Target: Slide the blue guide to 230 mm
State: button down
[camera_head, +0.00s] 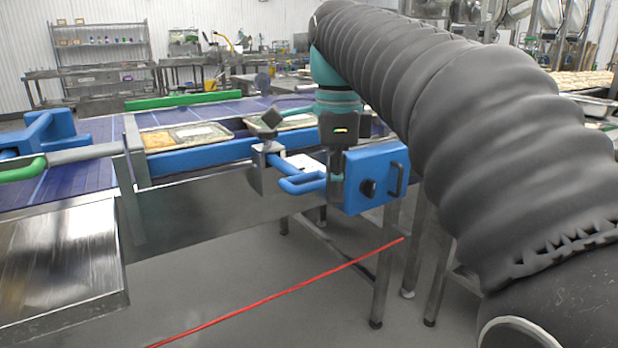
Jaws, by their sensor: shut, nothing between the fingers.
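The blue guide (200,156) is a long blue rail along the near side of the purple conveyor belt, beside the food trays. A blue handle (299,184) sticks out from a metal clamp block with a dark knob (271,118) on top. A blue box (376,176) with a dark knob and a handle is at its right. My gripper (337,188) points down beside the blue handle and the box; it is shut with nothing in it. Whether its fingers touch the handle cannot be told. No millimetre scale is readable.
Trays of food (185,136) lie on the purple belt (75,178). Another blue bracket (48,135) and a green-tipped bar (24,170) stand at the left. A steel table (62,262) is at the front left. A red line (290,290) crosses the open floor.

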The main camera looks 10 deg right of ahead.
notch_tip(320, 180, up, 6)
jog(key=p, duration=0.2)
jog(key=shift+r, duration=0.25)
dwell(0.4)
jog(key=s+f+n+t, duration=0.2)
jog(key=s+f+n, duration=0.4)
jog(key=f+n, duration=0.4)
jog(key=s+f+n+t, duration=0.3)
jog(key=s+f+n, duration=0.4)
jog(key=f, duration=0.8)
jog(key=n, duration=0.3)
jog(key=shift+s+a+t, duration=0.3)
jog(key=shift+a, duration=0.1)
jog(key=shift+f, duration=0.1)
dwell(1.4)
